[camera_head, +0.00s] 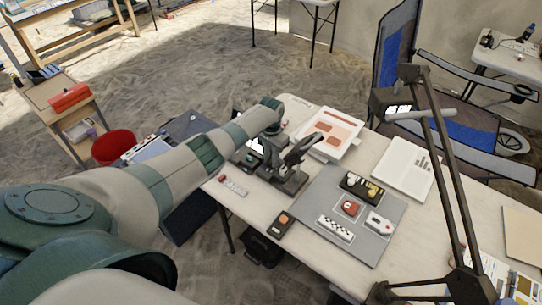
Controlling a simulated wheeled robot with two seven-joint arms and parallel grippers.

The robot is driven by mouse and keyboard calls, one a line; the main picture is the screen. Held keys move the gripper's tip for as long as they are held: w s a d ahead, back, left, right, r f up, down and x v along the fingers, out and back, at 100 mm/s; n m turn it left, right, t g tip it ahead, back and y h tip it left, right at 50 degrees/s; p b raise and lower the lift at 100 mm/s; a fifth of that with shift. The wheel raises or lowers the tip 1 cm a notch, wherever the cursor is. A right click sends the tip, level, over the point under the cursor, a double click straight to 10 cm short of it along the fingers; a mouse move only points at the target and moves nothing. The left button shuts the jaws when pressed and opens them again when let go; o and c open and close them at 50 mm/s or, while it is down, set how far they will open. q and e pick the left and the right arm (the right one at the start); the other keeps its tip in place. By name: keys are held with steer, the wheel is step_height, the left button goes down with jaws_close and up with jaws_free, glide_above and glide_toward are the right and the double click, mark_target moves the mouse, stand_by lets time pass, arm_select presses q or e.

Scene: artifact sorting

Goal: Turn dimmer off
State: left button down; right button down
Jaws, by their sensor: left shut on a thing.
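My left arm reaches across from the left, and its left gripper (266,150) is low over the table's left part, beside a dark microscope-like stand (287,179). The gripper is shut on a small part there, mostly hidden by the wrist and the stand; I cannot tell exactly which part. A small dark box with an orange-brown top part (283,222) lies at the table's front edge and may be the dimmer; the gripper is apart from it. I cannot read any on or off setting. My right gripper is not in view.
A grey mat (373,251) holds several small artifacts in the middle of the table (262,205). A white tray (333,132) stands behind, a white panel (404,168) to the right. A jointed lamp arm (449,180) rises at front right. A blue chair (396,45) stands behind the table.

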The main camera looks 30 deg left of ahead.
arm_select(q)
steer(key=shift+w+r+n+p, duration=0.1)
steer(key=shift+n+p, duration=0.45)
steer(key=shift+n, duration=1.05)
steer(key=c, duration=1.5)
jaws_free()
steer(key=shift+c, duration=0.2)
steer(key=shift+r, duration=0.1)
steer(key=shift+r, duration=0.45)
step_height(320, 180, up, 16)
steer(key=b, duration=0.3)
steer(key=shift+r, duration=0.15)
